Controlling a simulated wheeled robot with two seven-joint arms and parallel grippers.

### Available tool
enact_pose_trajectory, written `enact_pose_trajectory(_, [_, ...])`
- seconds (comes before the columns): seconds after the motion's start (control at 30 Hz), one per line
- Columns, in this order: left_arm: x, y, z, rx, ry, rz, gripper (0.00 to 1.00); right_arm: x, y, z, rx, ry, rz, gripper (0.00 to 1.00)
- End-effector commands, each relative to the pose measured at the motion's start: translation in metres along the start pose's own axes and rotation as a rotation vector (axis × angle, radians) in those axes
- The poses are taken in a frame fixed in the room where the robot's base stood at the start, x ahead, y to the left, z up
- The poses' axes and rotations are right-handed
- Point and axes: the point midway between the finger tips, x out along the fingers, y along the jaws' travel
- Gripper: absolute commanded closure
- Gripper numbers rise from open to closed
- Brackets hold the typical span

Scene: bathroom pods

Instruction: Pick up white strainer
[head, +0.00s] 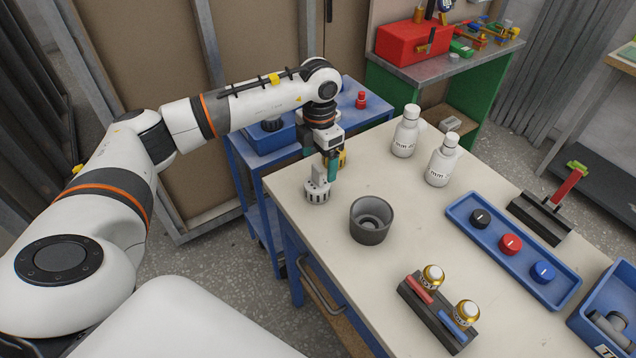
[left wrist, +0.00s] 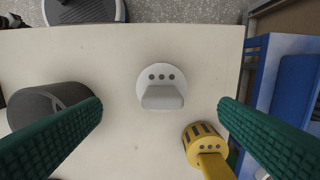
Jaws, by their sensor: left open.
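The white strainer (head: 317,192) stands upright near the far left corner of the table, with a slotted round base and an upright handle. In the left wrist view the white strainer (left wrist: 160,82) shows from above, with small holes in its top. My left gripper (head: 327,166) points down above and close beside it. Its green fingers are open, one on either side of the strainer in the left wrist view, with nothing held between them. A yellow strainer (left wrist: 203,140) stands close to the white one, mostly hidden behind my gripper in the head view. My right gripper is out of view.
A dark grey cup (head: 371,224) stands nearby on the table (head: 320,235). Two white bottles (head: 405,135) stand at the back. A blue tray (head: 474,216) with coloured caps and a dark holder (head: 432,310) lie to the right. A blue cart (head: 236,148) adjoins the table's far left side.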

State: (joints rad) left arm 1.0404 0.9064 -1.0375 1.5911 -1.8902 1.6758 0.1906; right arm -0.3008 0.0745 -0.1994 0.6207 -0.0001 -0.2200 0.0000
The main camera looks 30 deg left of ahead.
Motion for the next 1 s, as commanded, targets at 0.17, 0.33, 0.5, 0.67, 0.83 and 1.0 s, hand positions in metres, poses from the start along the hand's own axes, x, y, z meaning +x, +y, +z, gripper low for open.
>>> enact_pose_trajectory(0.17, [0.019,0.001,0.000,0.001,0.000,0.002,0.16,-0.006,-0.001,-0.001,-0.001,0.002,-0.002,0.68])
enact_pose_trajectory(0.33, [0.032,0.000,0.002,0.000,-0.002,0.004,0.16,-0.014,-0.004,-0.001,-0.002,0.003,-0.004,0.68])
enact_pose_trajectory(0.5, [0.059,-0.002,0.004,0.001,-0.002,0.005,0.16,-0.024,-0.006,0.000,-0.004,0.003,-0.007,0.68])
enact_pose_trajectory(0.67, [0.073,-0.002,0.004,0.000,0.001,0.003,0.16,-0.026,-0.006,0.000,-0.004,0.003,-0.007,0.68])
enact_pose_trajectory(0.83, [0.074,-0.002,0.003,0.001,0.002,0.003,0.16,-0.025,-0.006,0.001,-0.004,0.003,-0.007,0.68])
enact_pose_trajectory(1.0, [0.074,-0.002,0.003,0.001,0.002,0.003,0.36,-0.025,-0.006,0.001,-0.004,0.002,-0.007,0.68])
